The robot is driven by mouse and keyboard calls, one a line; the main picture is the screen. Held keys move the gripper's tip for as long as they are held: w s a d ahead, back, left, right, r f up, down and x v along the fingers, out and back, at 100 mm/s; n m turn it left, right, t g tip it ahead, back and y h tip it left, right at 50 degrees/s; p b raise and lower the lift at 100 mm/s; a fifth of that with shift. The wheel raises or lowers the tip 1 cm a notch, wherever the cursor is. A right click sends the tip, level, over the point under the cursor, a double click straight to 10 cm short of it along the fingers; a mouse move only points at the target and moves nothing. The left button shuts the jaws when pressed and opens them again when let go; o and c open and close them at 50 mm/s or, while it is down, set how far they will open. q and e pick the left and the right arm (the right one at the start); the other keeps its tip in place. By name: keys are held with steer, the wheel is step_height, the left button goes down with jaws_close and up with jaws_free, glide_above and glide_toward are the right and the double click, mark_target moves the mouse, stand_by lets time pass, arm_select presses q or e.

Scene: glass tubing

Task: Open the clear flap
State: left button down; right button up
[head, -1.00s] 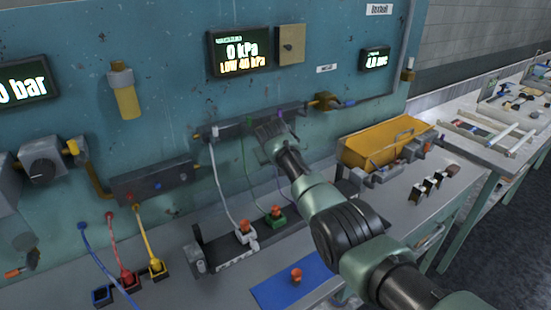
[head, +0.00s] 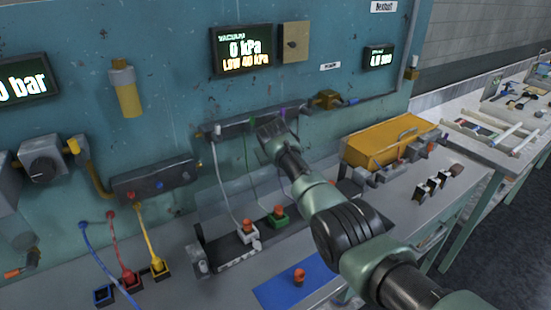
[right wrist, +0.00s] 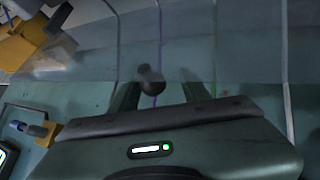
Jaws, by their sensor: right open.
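A clear flap (right wrist: 230,55) shows in the right wrist view as a see-through sheet across the upper part, with coloured tubes visible through it. A dark rounded knob (right wrist: 150,80) stands out near the sheet's lower edge. My right gripper (right wrist: 165,90) is open, with its two dark fingers on either side of the knob; I cannot tell whether they touch it. In the head view my right gripper (head: 270,131) is at the tube manifold (head: 231,129) on the teal wall, and the flap is hard to make out there. My left gripper is not in view.
White and green tubes run down from the manifold to a black rack (head: 225,252) with plugs. A yellow box (head: 385,142) stands right of my arm. A blue mat (head: 300,285) with an orange-topped piece (head: 299,276) lies in front.

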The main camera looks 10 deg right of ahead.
steer(key=shift+v, duration=1.2)
steer(key=shift+b+v, duration=0.45)
steer(key=shift+v, duration=2.2)
